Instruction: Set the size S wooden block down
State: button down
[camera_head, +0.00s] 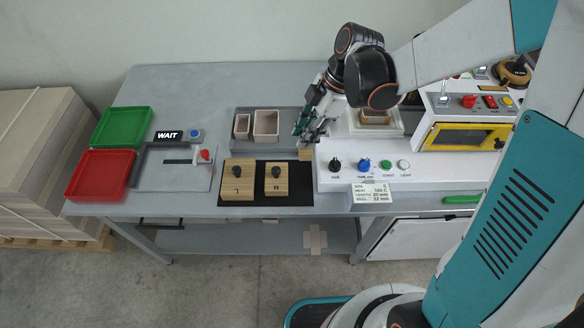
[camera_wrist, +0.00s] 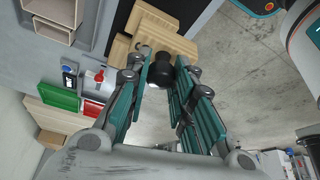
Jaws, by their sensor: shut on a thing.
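The size S wooden block (camera_head: 305,154) is a small tan piece just below my gripper (camera_head: 309,138) in the head view. It shows at the right end of the black mat (camera_head: 245,199); whether it touches the mat I cannot tell. In the wrist view my gripper (camera_wrist: 164,76) is shut on a black knob (camera_wrist: 161,70), with tan wood beyond it. On the mat stand the L block (camera_head: 236,184) and another knobbed block (camera_head: 276,182), side by side to the left.
A grey tray with two open wooden boxes (camera_head: 266,124) lies behind the mat. The white machine panel with knobs (camera_head: 345,178) is close on the right. Green (camera_head: 122,127) and red (camera_head: 100,174) trays and a WAIT sign (camera_head: 168,135) are at the left.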

notch_tip(320, 180, down, 16)
jog(key=b, duration=0.4)
jog(key=shift+f, duration=0.25)
jog(key=c, duration=1.4)
grip_release()
jog(key=shift+f, duration=0.1)
jog(key=p+v, duration=0.4)
jog(key=v, duration=0.8)
jog(key=s+d+r+m+t+h, duration=0.2)
jog(key=s+d+r+m+t, duration=0.2)
jog(key=s+r+m, duration=0.3)
jog(key=s+d+r+m+t+h, duration=0.2)
jog(key=s+d+r+m+t, duration=0.2)
jog(key=s+r+m, duration=0.3)
jog(key=shift+d+r+m+b, duration=0.3)
jog(key=shift+d+r+m, duration=0.55)
jog(key=shift+r+m, duration=1.95)
